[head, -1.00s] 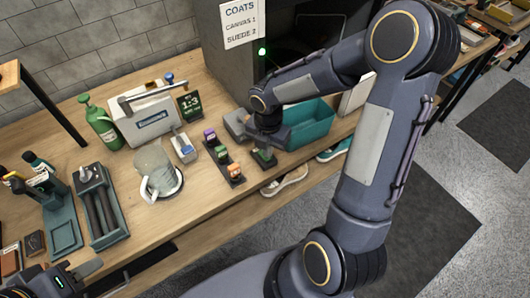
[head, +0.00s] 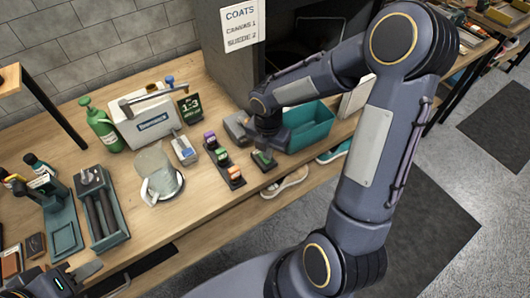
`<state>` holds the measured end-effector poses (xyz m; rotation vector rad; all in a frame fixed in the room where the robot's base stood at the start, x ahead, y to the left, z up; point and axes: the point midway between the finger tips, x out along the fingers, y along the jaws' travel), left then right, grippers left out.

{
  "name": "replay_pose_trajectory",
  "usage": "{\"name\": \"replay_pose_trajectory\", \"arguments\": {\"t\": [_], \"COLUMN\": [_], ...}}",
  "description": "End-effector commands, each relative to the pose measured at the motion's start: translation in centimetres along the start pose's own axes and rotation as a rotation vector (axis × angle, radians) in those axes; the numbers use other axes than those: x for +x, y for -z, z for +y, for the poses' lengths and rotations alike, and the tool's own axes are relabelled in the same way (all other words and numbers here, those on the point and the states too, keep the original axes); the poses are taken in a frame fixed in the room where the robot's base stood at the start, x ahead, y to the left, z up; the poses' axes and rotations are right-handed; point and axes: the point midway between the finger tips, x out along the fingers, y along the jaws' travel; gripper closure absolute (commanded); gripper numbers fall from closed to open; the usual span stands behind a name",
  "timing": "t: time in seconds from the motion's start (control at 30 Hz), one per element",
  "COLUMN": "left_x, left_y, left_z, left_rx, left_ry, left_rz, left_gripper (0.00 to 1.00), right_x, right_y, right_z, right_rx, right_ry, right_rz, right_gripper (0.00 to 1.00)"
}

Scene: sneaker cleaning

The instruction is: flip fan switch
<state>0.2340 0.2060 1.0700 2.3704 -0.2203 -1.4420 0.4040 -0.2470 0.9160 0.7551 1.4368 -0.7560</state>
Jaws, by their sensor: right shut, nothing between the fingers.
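A small dark switch box with a green top (head: 264,161) sits near the table's front edge, beside a row of colored blocks. I take it to be the fan switch; which way it is set is too small to tell. My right gripper (head: 267,148) points down right at this box, shut and empty; its fingertips are at or just above the green top. The dark booth (head: 232,75) with a coats sign stands behind; no lit lamp shows on its edge. My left gripper (head: 102,277) is at the lower left, open and empty, away from the switch.
A teal bin (head: 312,128) stands just right of my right gripper. A strip with purple, green and orange blocks (head: 222,158) lies to its left. A jug (head: 157,176), a white machine (head: 147,122) and a green bottle (head: 100,128) stand further left.

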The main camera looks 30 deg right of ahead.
Motion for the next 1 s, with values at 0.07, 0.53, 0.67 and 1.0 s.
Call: {"name": "replay_pose_trajectory", "arguments": {"t": [0.07, 0.53, 0.67, 1.0], "left_x": [-0.9, -3.7, -4.4, -4.3], "left_y": [0.5, 1.9, 2.2, 2.2], "left_z": [0.4, 1.7, 2.0, 2.0], "left_rx": [0.0, 0.0, 0.0, 0.0], "left_ry": [0.0, 0.0, 0.0, 0.0], "left_rz": [0.0, 0.0, 0.0, 0.0], "left_gripper": [0.64, 0.64, 0.64, 0.64], "right_x": [-1.2, -4.9, -5.8, -5.8], "right_y": [0.0, 0.0, 0.0, 0.0], "right_z": [0.0, 0.0, 0.0, 0.0], "right_rx": [0.0, 0.0, 0.0, 0.0], "right_ry": [-0.001, -0.002, -0.001, -0.001], "right_rz": [-0.001, -0.001, -0.001, -0.001], "right_gripper": [1.0, 1.0, 1.0, 1.0]}}
